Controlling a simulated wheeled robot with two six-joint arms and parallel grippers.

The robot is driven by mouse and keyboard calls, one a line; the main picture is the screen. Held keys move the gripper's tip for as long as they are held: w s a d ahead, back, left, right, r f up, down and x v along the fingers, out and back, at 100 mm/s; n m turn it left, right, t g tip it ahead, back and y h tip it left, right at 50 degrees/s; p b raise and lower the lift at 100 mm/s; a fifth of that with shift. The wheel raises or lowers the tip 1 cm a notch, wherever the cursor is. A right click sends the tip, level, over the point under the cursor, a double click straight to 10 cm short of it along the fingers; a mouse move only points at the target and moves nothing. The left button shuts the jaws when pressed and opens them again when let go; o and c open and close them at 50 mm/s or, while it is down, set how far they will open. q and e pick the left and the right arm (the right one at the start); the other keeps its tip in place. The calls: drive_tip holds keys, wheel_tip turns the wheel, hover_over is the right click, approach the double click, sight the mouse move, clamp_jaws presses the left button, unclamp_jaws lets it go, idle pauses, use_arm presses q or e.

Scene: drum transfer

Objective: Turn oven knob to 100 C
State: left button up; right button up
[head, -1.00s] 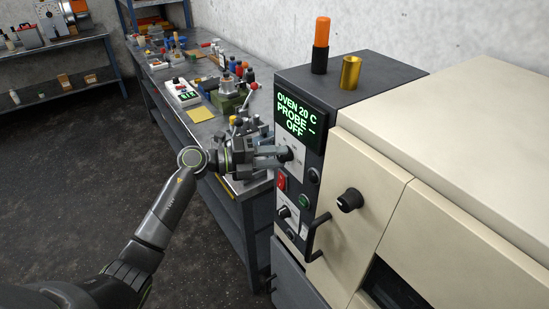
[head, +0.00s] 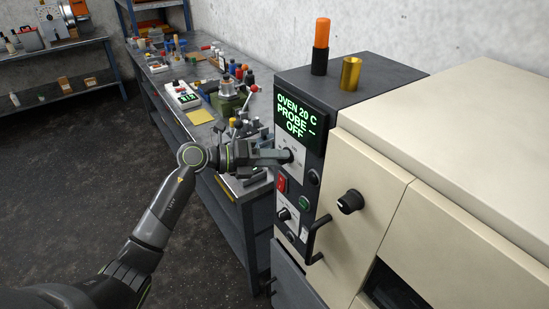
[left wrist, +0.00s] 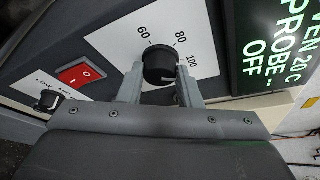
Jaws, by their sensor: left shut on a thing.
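The oven knob (left wrist: 160,63) is round and black, on a white dial plate (left wrist: 196,28) with the printed numbers 60, 80 and 100. My left gripper (left wrist: 160,82) has one finger on each side of the knob and is shut on it. A light mark shows low on the knob, but I cannot tell its exact setting. In the head view my left gripper (head: 286,156) reaches the panel below the display and hides most of the knob. The display (head: 297,118) reads OVEN 20 C, PROBE – and OFF. My right gripper is out of view.
A red rocker switch (head: 282,184), a green button (head: 305,202) and a smaller black knob (head: 285,214) sit lower on the panel. A door handle (head: 317,240) sticks out nearby. A cluttered workbench (head: 235,190) stands left of the oven.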

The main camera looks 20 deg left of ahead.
use_arm(q)
drive_tip(key=shift+f, duration=0.1)
drive_tip(key=o, duration=1)
drive_tip(key=shift+c, duration=0.2)
drive_tip(key=b+v, duration=0.5)
drive_tip(key=v, duration=1.2)
drive_tip(key=shift+s+b, duration=0.15)
drive_tip(key=shift+b, duration=0.2)
drive_tip(key=shift+a, duration=0.15)
